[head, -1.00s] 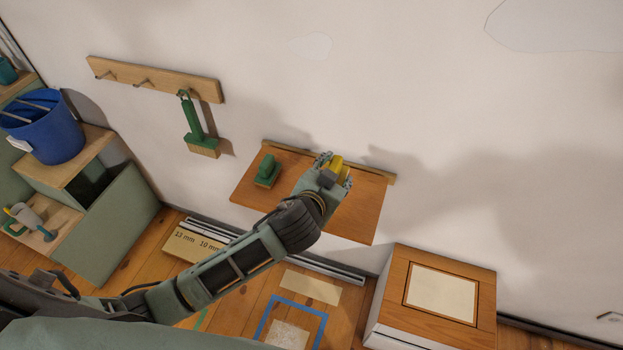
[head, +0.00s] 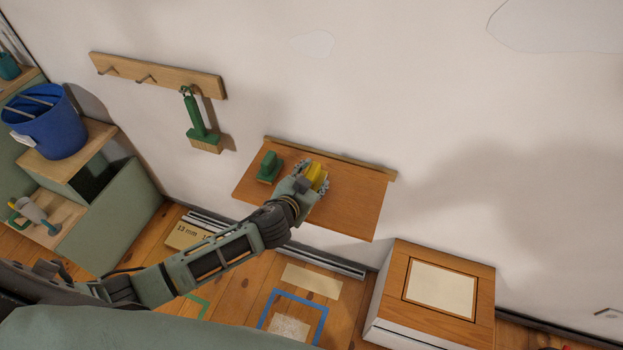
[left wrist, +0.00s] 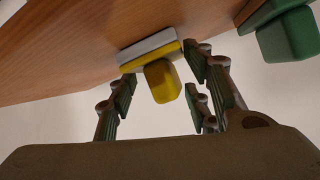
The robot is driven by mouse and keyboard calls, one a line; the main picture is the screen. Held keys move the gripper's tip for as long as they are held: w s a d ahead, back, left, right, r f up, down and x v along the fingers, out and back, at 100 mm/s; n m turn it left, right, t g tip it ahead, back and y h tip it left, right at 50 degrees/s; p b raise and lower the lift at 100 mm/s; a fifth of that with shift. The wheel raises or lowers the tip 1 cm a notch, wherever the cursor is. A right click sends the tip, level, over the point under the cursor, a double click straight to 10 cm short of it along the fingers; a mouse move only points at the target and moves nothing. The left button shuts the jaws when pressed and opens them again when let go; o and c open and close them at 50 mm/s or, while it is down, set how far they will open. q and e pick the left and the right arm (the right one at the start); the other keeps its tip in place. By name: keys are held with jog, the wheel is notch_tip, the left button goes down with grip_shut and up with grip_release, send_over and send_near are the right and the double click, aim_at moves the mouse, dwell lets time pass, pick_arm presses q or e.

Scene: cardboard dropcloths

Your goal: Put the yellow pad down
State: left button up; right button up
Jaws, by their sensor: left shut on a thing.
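The yellow pad (head: 316,174) is in my left gripper (head: 311,183), over the wooden wall shelf (head: 352,208). In the left wrist view the yellow pad (left wrist: 160,80) shows its yellow handle and pale base between my left fingers. The fingers are shut on it. Its pale base is at or very near the shelf board (left wrist: 75,62); I cannot tell whether it touches. A green pad (head: 268,168) sits on the shelf to the left of it and also shows in the left wrist view (left wrist: 288,36). My right gripper is not in view.
A green brush (head: 199,127) hangs from a peg rail (head: 160,76) on the wall. A blue bucket (head: 48,128) stands at the left. A wooden-topped box (head: 390,275) stands right of the shelf, lower down. The shelf's right part is bare.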

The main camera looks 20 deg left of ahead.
pick_arm(q)
jog(key=shift+f, duration=0.1)
jog(key=o, duration=1.2)
jog(key=shift+r, duration=0.25)
jog(key=shift+s, duration=0.3)
jog(key=b+v, duration=0.1)
jog(key=v, duration=1)
jog(key=shift+s+a+r, duration=0.15)
